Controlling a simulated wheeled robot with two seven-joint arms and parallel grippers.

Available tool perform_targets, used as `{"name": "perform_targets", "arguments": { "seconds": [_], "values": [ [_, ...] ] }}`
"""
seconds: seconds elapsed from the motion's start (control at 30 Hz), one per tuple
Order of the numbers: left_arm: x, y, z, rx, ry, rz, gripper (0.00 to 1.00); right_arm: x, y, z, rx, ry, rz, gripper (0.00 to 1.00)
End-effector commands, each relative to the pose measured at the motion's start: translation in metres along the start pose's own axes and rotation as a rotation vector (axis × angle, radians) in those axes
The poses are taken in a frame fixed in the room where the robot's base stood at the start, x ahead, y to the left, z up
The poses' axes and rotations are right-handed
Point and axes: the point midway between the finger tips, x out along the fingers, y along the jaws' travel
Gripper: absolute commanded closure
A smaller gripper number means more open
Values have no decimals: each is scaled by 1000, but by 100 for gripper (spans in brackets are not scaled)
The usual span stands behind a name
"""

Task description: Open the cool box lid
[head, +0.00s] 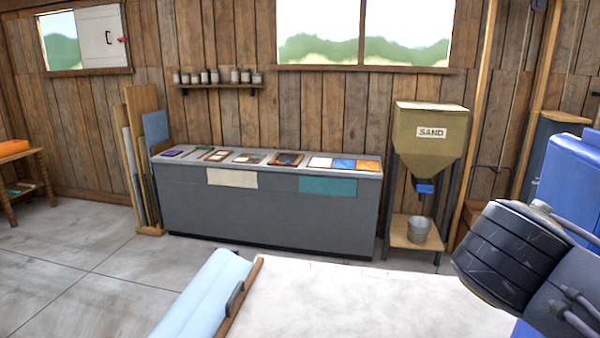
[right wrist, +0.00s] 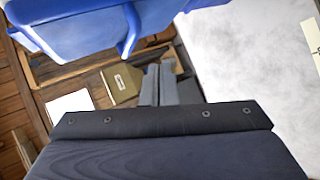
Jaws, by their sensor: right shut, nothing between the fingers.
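A light blue object (head: 205,295) with a smooth, rounded top lies at the bottom edge of the head view, cut off by the frame. A dark handle-like piece (head: 235,299) sits on its right side. It may be the cool box, but I cannot tell; no lid seam shows. My right gripper (right wrist: 167,84) is in the right wrist view, its grey fingers together and empty, apart from the pale surface. In the head view only my dark right forearm and wrist show, at the lower right. My left gripper is in neither view.
A pale, wood-edged worktop (head: 370,300) fills the bottom middle and looks clear. Behind it stand a grey sample counter (head: 265,212) and a sand hopper (head: 430,135) above a metal bucket (head: 418,229). A wooden table (head: 30,165) stands far left. Open floor lies at left.

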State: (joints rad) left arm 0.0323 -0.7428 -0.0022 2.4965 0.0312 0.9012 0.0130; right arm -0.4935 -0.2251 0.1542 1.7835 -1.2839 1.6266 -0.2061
Motion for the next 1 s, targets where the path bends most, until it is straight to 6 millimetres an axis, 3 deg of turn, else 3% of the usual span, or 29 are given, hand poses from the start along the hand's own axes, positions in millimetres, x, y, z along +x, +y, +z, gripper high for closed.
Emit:
{"name": "perform_targets", "arguments": {
  "seconds": [0.17,0.2,0.3,0.43,0.5,0.63,1.0],
  "values": [
    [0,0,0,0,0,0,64,34,-98,30,111,48,-344,100],
    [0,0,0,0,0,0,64,37,-128,37,171,62,-448,100],
    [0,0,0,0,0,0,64,31,-200,47,387,89,-709,100],
    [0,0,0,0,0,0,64,12,-260,44,698,107,-957,100],
    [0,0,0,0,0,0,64,4,-277,40,839,110,-1040,100],
    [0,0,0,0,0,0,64,-5,-292,34,1000,109,-1121,100],
    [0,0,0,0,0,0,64,-7,-294,31,1035,110,-1139,100]
  ]
}}
